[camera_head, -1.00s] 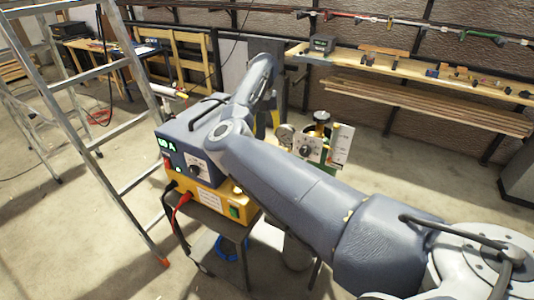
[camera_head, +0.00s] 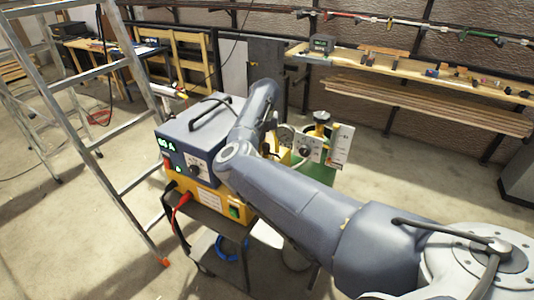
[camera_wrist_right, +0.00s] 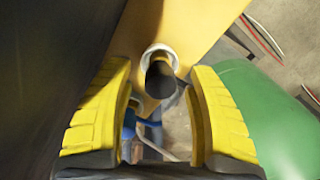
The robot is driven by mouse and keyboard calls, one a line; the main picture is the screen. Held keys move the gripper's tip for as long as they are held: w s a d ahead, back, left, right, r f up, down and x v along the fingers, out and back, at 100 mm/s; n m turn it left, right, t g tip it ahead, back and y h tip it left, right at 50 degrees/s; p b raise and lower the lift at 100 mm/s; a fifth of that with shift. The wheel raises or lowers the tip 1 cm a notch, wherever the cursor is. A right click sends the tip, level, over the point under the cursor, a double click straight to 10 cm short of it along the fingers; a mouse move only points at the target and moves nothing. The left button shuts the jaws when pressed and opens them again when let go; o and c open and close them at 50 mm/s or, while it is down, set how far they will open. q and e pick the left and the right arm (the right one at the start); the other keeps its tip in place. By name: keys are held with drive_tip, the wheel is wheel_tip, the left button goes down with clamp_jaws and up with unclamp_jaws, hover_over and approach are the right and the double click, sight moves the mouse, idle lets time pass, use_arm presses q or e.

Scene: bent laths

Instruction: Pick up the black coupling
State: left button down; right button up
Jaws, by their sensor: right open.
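The black coupling (camera_wrist_right: 160,82) shows in the right wrist view as a short dark cylinder at a white collar (camera_wrist_right: 158,52) on a yellow panel (camera_wrist_right: 193,18). My right gripper (camera_wrist_right: 162,98) has two yellow, ribbed fingers spread wide, one on each side of the coupling, with gaps visible. It is open and empty. In the head view my right gripper (camera_head: 284,156) is mostly hidden behind my right arm, beside the blue and yellow power unit (camera_head: 183,150). I cannot make out the coupling in the head view. My left gripper is not in view.
A green rounded body (camera_wrist_right: 250,105) lies close to the right finger. A dark surface (camera_wrist_right: 45,70) fills the wrist view's left side. Red and black cables (camera_head: 180,205) hang from the unit's front. A metal ladder (camera_head: 120,150) stands to the left.

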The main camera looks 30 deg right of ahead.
drive_tip(key=shift+c, duration=0.4)
clamp_jaws()
drive_tip(key=shift+r, duration=0.15)
